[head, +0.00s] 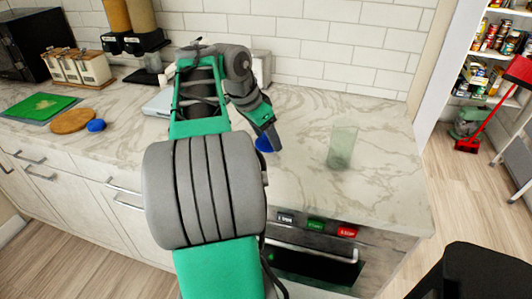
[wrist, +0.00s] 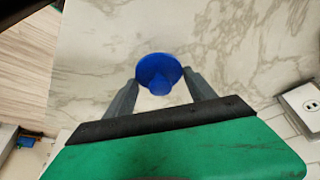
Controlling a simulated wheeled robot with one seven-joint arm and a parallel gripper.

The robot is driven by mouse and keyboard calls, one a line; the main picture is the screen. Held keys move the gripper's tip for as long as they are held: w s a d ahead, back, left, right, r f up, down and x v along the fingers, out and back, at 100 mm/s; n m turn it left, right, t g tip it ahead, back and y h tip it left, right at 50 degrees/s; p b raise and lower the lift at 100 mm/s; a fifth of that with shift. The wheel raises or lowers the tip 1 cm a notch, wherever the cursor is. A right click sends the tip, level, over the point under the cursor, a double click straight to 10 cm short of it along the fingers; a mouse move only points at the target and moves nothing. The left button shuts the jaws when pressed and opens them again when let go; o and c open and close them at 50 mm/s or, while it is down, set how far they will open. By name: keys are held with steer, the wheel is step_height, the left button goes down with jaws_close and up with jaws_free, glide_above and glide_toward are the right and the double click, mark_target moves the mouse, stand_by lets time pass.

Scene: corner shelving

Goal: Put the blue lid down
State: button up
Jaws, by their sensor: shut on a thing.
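The blue lid (wrist: 157,72) is a round disc with a knob, held between the two fingers of my gripper (wrist: 160,88) in the wrist view. In the head view, the blue lid (head: 265,144) shows beside the fingertips of my gripper (head: 272,140), low over the marble counter (head: 300,180). I cannot tell whether the lid touches the counter. My gripper is shut on the lid. Part of the lid is hidden behind the gripper in the head view.
A clear greenish glass (head: 342,147) stands on the counter to the right of my gripper. Another blue object (head: 96,125) lies at the left beside a round wooden board (head: 73,121) and a green board (head: 40,106). The counter between gripper and glass is bare.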

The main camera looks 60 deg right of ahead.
mark_target(265, 143)
steer(key=shift+f+b, duration=0.4)
steer(key=shift+f, duration=1.2)
steer(key=shift+f, duration=0.25)
steer(key=o, duration=1.3)
steer(key=shift+o, duration=0.2)
